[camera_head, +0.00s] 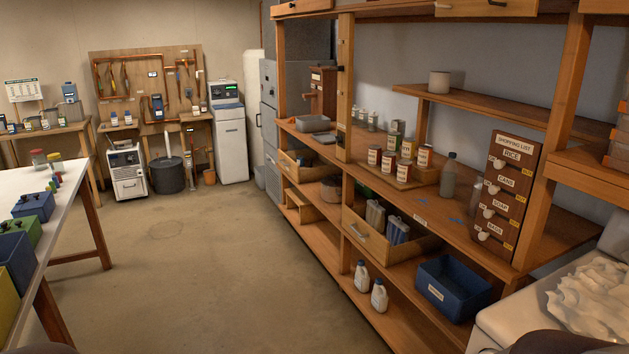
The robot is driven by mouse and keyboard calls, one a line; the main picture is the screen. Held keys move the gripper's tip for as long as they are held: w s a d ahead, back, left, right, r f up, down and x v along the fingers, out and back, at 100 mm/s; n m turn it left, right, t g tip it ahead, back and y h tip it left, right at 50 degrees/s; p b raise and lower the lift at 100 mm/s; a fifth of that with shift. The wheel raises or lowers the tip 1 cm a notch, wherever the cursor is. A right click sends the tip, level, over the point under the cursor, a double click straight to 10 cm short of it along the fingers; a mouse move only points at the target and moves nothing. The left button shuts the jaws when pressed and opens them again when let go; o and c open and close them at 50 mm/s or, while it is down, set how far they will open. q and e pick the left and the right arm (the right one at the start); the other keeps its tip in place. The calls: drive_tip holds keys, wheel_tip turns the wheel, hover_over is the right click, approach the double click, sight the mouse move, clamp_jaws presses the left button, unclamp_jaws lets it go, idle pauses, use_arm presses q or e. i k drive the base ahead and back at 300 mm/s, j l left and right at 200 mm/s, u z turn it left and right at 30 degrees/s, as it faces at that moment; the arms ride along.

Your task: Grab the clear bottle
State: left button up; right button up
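A clear, greyish bottle (448,176) stands upright on the middle shelf of the wooden rack at the right. It is between the group of labelled cans and the brown drawer box. A second pale bottle shape (476,194) shows just left of the drawer box and is partly hidden by it. Neither of my grippers shows in the head view. Only dark rounded shapes appear at the bottom edge, and I cannot tell what they are.
Cans (404,171) stand left of the bottle. The drawer box (507,196) is to its right. A blue bin (453,289) and white jugs (379,296) sit lower. A white table (82,173) is at left. The floor (215,255) between is clear.

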sight(450, 170)
drive_tip(key=i+j+u, duration=0.15)
drive_tip(key=i+u, duration=0.15)
drive_tip(key=i, duration=0.35)
drive_tip(key=i+u, duration=0.25)
drive_tip(key=i, duration=0.45)
drive_tip(key=i+l+z, duration=0.1)
drive_tip(key=i+z, duration=0.85)
drive_tip(key=i+j+z, duration=0.3)
drive_tip(key=z, duration=0.2)
drive_tip(key=i, duration=0.1)
